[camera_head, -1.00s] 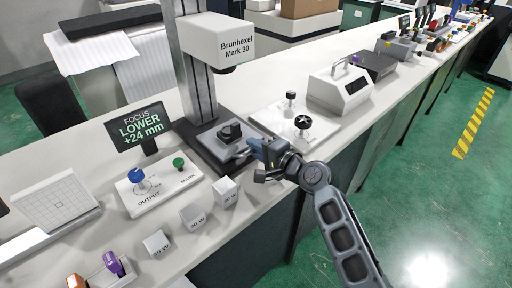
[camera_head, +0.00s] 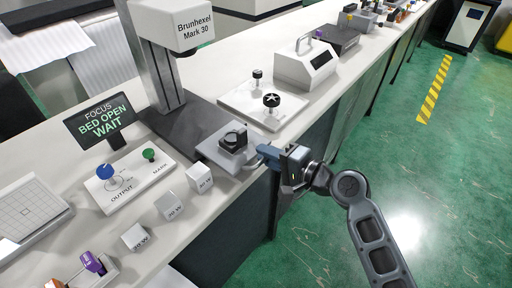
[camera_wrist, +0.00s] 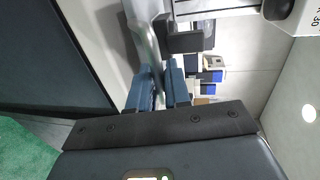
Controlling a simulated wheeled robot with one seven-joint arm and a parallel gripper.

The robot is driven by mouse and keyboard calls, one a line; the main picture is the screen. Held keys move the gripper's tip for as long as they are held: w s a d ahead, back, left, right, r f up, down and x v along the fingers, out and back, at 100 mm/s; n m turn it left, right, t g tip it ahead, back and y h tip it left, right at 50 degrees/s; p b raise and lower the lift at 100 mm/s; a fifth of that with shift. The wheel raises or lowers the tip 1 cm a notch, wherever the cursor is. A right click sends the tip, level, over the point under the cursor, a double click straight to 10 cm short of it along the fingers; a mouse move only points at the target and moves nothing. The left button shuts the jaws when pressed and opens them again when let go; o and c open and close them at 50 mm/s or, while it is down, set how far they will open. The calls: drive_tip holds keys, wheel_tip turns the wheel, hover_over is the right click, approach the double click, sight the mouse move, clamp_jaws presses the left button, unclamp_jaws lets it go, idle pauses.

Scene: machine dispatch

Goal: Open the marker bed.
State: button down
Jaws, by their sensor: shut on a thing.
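The marker bed (camera_head: 210,149) is a grey plate pulled out to the front of the Brunhexel Mark 30 marker (camera_head: 168,100). A dark fixture or part (camera_head: 233,141) sits on it. My gripper (camera_head: 266,153) is at the bed's front edge, at the counter's edge, shut on the bed's handle. The grey handle (camera_wrist: 146,45) runs between the blue fingers (camera_wrist: 162,88) in the wrist view; the grip itself is partly hidden.
A panel with blue and green knobs (camera_head: 130,180) and several white wattage blocks (camera_head: 199,178) stand left of the bed. A plate with two black knobs (camera_head: 265,105) and a white box device (camera_head: 305,64) stand to the right. Green floor in front is clear.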

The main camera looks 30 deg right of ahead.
drive_tip(key=shift+s+d+f, duration=0.1)
drive_tip(key=shift+s+f, duration=0.05)
drive_tip(key=shift+s, duration=0.1)
drive_tip(key=c, duration=1.3)
unclamp_jaws()
drive_tip(key=b+v, duration=0.1)
drive_tip(key=v, duration=0.7)
